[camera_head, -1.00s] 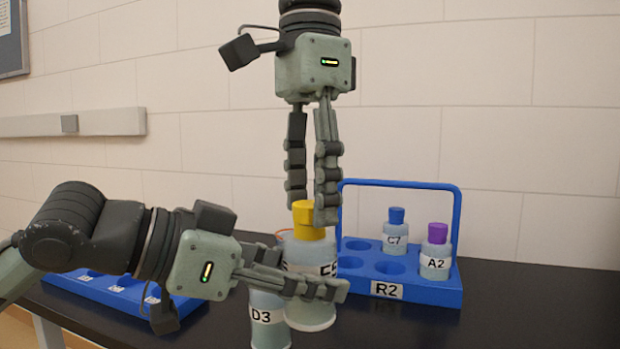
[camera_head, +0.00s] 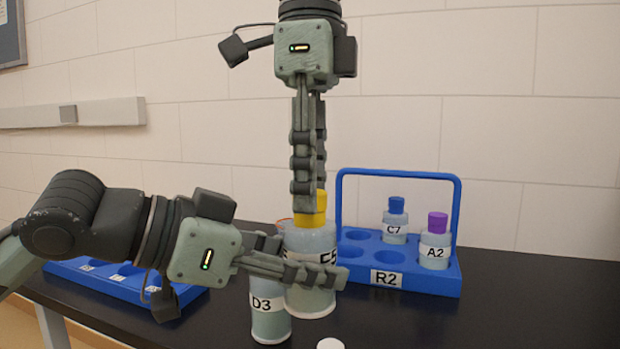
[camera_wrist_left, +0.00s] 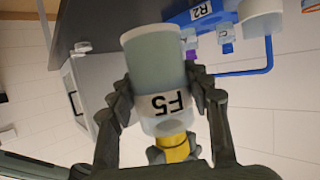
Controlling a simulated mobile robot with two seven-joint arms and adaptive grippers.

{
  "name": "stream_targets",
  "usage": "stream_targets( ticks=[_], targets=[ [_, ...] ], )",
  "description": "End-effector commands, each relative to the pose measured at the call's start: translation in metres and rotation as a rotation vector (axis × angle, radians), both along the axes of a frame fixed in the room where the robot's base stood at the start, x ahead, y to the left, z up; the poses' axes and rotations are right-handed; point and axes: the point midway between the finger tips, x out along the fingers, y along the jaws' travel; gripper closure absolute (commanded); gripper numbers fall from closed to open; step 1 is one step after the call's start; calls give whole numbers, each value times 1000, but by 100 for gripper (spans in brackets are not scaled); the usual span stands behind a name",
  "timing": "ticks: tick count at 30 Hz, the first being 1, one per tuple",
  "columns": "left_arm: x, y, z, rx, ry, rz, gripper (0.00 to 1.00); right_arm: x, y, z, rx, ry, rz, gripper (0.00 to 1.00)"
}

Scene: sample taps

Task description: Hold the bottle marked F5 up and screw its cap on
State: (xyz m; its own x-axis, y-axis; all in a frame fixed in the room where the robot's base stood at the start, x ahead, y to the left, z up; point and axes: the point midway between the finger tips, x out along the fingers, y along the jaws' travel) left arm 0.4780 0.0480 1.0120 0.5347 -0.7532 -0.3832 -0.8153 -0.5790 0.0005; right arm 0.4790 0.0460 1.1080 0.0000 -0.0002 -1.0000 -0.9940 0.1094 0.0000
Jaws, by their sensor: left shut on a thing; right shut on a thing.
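The bottle marked F5 (camera_head: 312,240) is upright, clear with a white label and pale contents. It also shows in the left wrist view (camera_wrist_left: 155,65). My left gripper (camera_head: 335,278) comes in from the left and is shut around its label; in the left wrist view its fingers (camera_wrist_left: 160,88) are on both sides of it. The yellow cap (camera_head: 308,214) sits at the bottle's neck, and also shows in the left wrist view (camera_wrist_left: 174,150). My right gripper (camera_head: 308,203) points down from above, shut on the cap. How far the cap is threaded is hidden.
Bottle D3 (camera_head: 269,322) stands close in front-left of F5. A vessel with an orange rim (camera_head: 284,222) is partly hidden behind. Blue rack R2 (camera_head: 430,284) with bottles C7 (camera_head: 395,225) and A2 (camera_head: 434,248) is at right. Another blue rack (camera_head: 185,293) is at left. A white disc (camera_head: 330,344) lies in front.

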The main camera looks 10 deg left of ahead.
Motion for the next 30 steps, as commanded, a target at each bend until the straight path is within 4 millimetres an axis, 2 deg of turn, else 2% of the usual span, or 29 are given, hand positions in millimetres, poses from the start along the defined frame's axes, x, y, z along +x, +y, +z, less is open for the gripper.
stream_targets(
  ticks=[6, 9, 13, 14, 19, 30],
  targets=[
    [0, -1, 1, -1, -2, -2, 100, 0, 0, 0, 1, -1, -498, 100],
    [-1, -1, 1, -1, -2, -3, 100, 0, 0, 0, 1, -1, -636, 100],
    [-1, -1, 1, -1, -2, -3, 100, 0, 0, 0, 1, -1, -627, 100],
    [-1, -1, 1, -1, -2, -3, 100, 0, 0, 0, 1, -1, -626, 67],
    [0, -1, 1, -1, -2, -2, 100, 0, 0, 0, 1, -1, -625, 46],
    [0, 0, 1, -1, -2, 0, 100, 0, 0, 4, 1, -1, -624, 45]
  ],
)
